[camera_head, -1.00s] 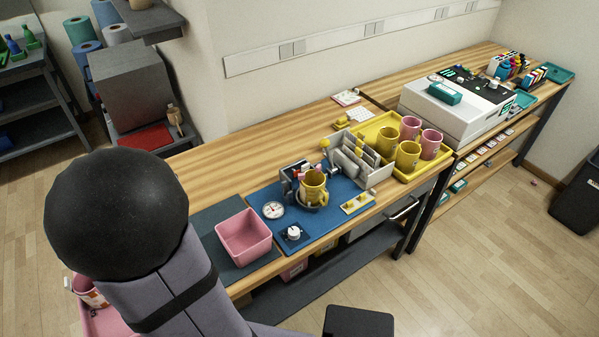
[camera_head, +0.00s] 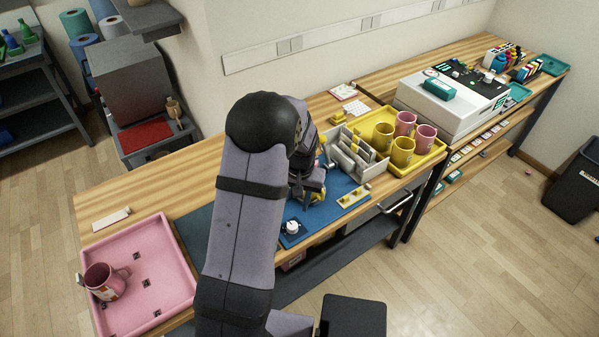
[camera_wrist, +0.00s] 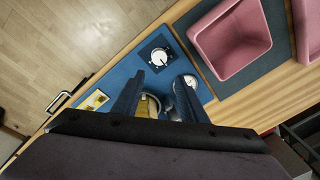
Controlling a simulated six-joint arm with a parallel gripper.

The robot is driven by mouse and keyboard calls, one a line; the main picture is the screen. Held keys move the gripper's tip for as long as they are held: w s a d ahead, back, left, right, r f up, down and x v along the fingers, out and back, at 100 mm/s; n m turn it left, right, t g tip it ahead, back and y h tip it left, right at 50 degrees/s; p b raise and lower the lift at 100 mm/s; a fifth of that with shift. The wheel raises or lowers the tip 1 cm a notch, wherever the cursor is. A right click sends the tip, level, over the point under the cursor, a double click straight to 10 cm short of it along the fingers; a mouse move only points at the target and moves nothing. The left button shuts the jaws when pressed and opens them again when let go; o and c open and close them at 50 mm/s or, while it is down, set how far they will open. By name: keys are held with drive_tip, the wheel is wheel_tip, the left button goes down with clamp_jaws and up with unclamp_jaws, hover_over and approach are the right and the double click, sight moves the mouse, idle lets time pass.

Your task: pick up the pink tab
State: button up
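I cannot make out a pink tab in either current view; my arm hides much of the press area. My gripper (camera_wrist: 160,86) is open in the wrist view, its two dark fingers apart and pointing down at the blue mat (camera_wrist: 205,92). A yellow mug (camera_wrist: 147,104) shows partly between and below the fingers, mostly covered by the gripper. In the head view the yellow mug (camera_head: 318,192) is only partly visible beside my wrist. A white knob (camera_wrist: 159,57) on a dark base lies ahead of the fingers, and a round gauge (camera_wrist: 190,80) is by the right finger.
A pink bin (camera_wrist: 232,70) stands on a dark mat. A pink tray (camera_head: 165,262) with a pink mug (camera_head: 104,282) is at the left. A grey rack (camera_head: 372,166) and a yellow tray (camera_head: 433,154) with several mugs stand right of my arm.

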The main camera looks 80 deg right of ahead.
drive_tip(key=d+r+n+h, duration=0.3)
drive_tip(key=d+r, duration=0.3)
drive_tip(key=d, duration=0.5)
drive_tip(key=shift+w+n+h, duration=0.25)
drive_tip(key=shift+n+h, duration=0.05)
drive_tip(key=shift+n, duration=0.1)
drive_tip(key=shift+a+p+x, duration=0.1)
drive_tip(key=shift+p+x, duration=1.05)
drive_tip(key=shift+x, duration=0.65)
drive_tip(key=shift+a+p+x, duration=0.15)
drive_tip(key=shift+p+x, duration=1)
drive_tip(key=shift+x, duration=0.65)
drive_tip(key=shift+f, duration=0.1)
clamp_jaws()
